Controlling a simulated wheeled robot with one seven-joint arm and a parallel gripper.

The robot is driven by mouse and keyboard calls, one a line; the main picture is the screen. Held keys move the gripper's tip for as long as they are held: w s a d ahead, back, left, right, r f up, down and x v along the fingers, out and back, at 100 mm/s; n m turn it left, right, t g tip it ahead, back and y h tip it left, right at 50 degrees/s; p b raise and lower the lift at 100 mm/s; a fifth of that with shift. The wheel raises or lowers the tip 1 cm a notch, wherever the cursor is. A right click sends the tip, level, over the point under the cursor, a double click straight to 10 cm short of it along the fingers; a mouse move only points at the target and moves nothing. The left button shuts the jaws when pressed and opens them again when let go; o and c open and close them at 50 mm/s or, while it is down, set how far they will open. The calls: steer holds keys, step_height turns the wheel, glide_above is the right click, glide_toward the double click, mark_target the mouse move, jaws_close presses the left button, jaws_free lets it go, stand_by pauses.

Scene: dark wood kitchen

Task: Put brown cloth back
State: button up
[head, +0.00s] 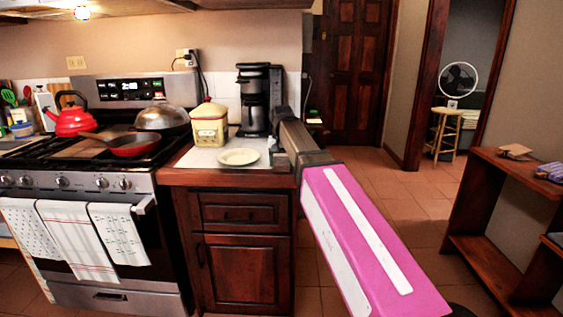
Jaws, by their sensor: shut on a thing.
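No brown cloth can be made out for certain. A small flat tan-brown piece (515,150) lies on top of the wooden shelf unit at the right; it is too small to tell if it is cloth. My pink and white arm reaches from the lower right toward the right end of the counter, and its dark far links are beside the coffee maker. My gripper's fingers cannot be seen, nor anything in them.
A small plate (239,157), a yellow canister (209,125) and a coffee maker (253,97) stand on the counter (195,158). The stove (105,180) holds a red kettle (71,118) and pans. Towels (75,238) hang on the oven door. The tiled floor beyond my arm is clear.

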mark_target(281, 161)
steer(key=o, duration=1)
steer(key=shift+o, duration=0.2)
step_height(281, 161, up, 12)
stand_by(0.4)
